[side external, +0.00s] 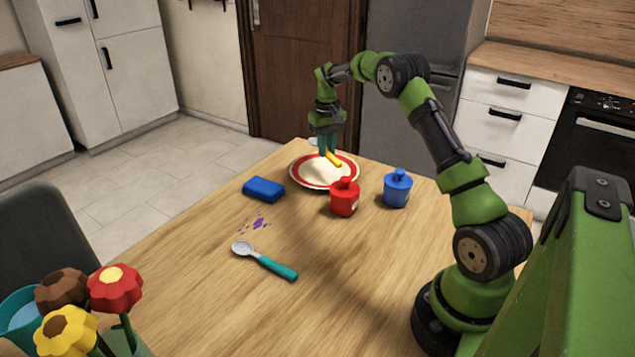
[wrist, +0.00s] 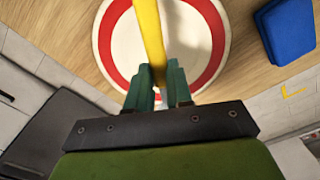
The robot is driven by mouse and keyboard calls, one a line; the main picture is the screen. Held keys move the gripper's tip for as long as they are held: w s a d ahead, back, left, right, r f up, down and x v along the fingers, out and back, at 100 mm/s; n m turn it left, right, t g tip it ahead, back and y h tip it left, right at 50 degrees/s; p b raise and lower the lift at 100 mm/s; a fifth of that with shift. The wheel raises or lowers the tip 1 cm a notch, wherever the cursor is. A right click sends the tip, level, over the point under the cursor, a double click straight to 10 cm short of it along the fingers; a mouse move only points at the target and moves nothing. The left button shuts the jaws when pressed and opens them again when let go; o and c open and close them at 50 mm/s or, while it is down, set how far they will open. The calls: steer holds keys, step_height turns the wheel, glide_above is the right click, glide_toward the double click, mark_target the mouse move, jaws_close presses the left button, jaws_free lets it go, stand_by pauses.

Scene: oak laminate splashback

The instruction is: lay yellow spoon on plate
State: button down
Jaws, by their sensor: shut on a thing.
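The plate (side external: 296,174) is white with a red ring and lies near the far edge of the table. It also shows in the wrist view (wrist: 200,40). My gripper (side external: 328,150) is over the plate and shut on the yellow spoon (wrist: 150,40). In the wrist view the yellow handle runs up from between the teal fingertips, across the plate. In the side view only a short yellow piece shows at the fingertips. I cannot tell whether the spoon touches the plate.
A blue block (side external: 263,189) lies left of the plate. A red pot (side external: 344,197) and a blue pot (side external: 397,188) stand in front and to the right. A teal-handled spoon (side external: 265,261) and purple spots (side external: 259,223) are nearer. Flowers (side external: 90,305) stand front left.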

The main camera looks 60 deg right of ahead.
steer(key=shift+f, duration=2.4)
steer(key=c, duration=0.9)
jaws_free()
steer(key=shift+c, duration=0.2)
step_height(320, 180, up, 17)
